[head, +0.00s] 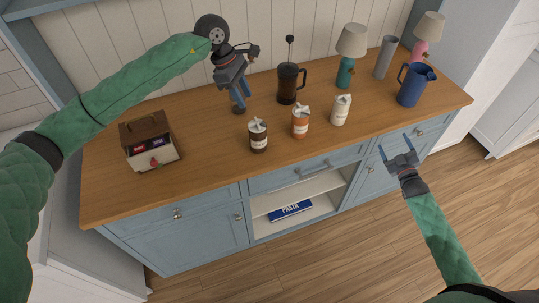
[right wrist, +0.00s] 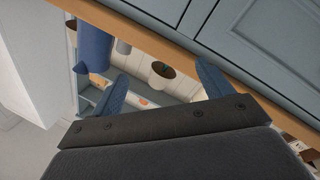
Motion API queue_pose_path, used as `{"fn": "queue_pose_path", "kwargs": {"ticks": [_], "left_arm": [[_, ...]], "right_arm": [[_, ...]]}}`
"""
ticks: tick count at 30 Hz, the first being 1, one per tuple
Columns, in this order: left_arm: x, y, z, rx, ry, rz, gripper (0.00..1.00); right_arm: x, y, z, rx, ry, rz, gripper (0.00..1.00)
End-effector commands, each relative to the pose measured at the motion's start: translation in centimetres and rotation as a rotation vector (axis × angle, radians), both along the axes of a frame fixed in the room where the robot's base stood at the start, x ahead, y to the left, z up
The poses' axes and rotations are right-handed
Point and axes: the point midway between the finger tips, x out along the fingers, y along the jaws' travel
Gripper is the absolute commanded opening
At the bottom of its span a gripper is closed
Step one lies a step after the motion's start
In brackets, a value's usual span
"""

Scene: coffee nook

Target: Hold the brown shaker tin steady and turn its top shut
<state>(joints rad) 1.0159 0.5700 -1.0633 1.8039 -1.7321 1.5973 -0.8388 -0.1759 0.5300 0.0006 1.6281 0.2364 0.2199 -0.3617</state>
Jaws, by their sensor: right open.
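The brown shaker tin (head: 258,136), with a pale label and a whitish top, stands upright on the wooden counter in the head view. My left gripper (head: 239,107) points down over the counter behind and a little left of the tin, apart from it. I cannot tell whether its fingers are open or shut. My right gripper (head: 396,145) is open and empty in front of the counter's front edge, well right of the tin. Its spread fingers also show in the right wrist view (right wrist: 163,75). The tin is not clearly visible in that view.
An orange tin (head: 300,122) and a white tin (head: 341,110) stand right of the brown one. Behind are a French press (head: 288,84), teal lamp (head: 345,73) and grey cylinder (head: 385,58). A blue pitcher (head: 413,86) stands right, a brown-topped box (head: 148,140) left.

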Motion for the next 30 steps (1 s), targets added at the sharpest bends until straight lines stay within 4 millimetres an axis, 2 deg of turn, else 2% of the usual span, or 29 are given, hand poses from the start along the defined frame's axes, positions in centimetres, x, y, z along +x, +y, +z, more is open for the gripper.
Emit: {"fn": "queue_pose_path", "kwargs": {"ticks": [1,3,5,7,11,17,24,30], "left_arm": [[0.0,0.0,0.0,0.0,0.0,0.0,0.36],[0.0,0.0,0.0,0.0,0.0,0.0,0.36],[0.0,0.0,0.0,0.0,0.0,0.0,0.36],[0.0,0.0,0.0,0.0,0.0,0.0,0.36],[0.0,0.0,0.0,0.0,0.0,0.0,0.36],[0.0,0.0,0.0,0.0,0.0,0.0,0.36],[0.0,0.0,0.0,0.0,0.0,0.0,0.36],[0.0,0.0,0.0,0.0,0.0,0.0,0.36]], "right_arm": [[0.4,0.7,2.4,-0.005,-0.04,0.018,0.79],[0.9,2.5,5.3,-0.001,-0.088,0.047,0.79],[1.1,4.8,7.0,0.015,-0.113,0.074,0.79],[1.1,8.1,8.0,0.048,-0.118,0.105,0.79],[0.7,14.4,8.0,0.127,-0.085,0.152,0.79],[-0.4,23.9,6.8,0.26,0.003,0.208,0.79],[-2.6,35.1,5.6,0.427,0.121,0.269,0.79],[-4.5,42.4,5.4,0.539,0.201,0.319,0.79]]}}
